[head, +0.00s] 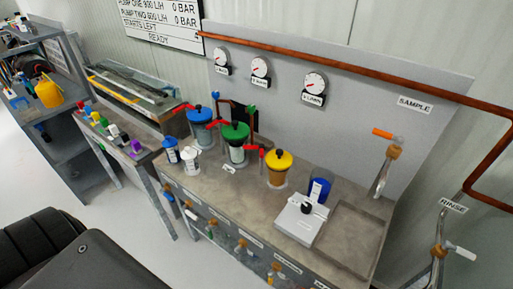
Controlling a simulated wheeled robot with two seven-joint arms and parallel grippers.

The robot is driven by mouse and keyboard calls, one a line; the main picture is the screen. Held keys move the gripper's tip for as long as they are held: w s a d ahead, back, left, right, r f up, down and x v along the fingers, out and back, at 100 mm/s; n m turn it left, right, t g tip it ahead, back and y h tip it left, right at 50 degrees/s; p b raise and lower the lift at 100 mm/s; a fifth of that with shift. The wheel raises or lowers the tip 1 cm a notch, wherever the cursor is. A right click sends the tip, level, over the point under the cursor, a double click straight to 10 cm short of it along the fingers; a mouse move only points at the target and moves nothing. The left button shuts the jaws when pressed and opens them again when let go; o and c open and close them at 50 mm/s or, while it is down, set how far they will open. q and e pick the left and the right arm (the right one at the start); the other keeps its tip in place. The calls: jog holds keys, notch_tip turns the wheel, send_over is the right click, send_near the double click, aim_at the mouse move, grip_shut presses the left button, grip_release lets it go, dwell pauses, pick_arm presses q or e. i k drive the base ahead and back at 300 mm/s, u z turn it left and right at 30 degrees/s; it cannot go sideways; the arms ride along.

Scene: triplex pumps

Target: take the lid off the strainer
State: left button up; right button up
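No part in view is labelled as the strainer, so I cannot tell which vessel it is. On the grey bench stand three lidded vessels: one with a blue lid (199,115), one with a green lid (236,130) and one with a yellow lid (279,160). Each has a dark knob on top, and all three lids sit on their vessels. To their front left are a small clear cup with a white top (191,157) and a small blue-and-white container (170,149). Neither of my grippers is in view.
A white box with a black knob (303,217) and a blue jar (319,190) stand right of the vessels, beside a shallow tray (361,234). Red handles stick out near the lids. A sample tap (387,155) is at the bench's right. A side table (121,140) holds small items.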

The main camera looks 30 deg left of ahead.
aim_at(278, 159)
jog(key=z, duration=0.55)
jog(key=k, duration=1.35)
jog(key=z, duration=0.05)
jog(key=i, duration=0.8)
jog(key=u, duration=0.2)
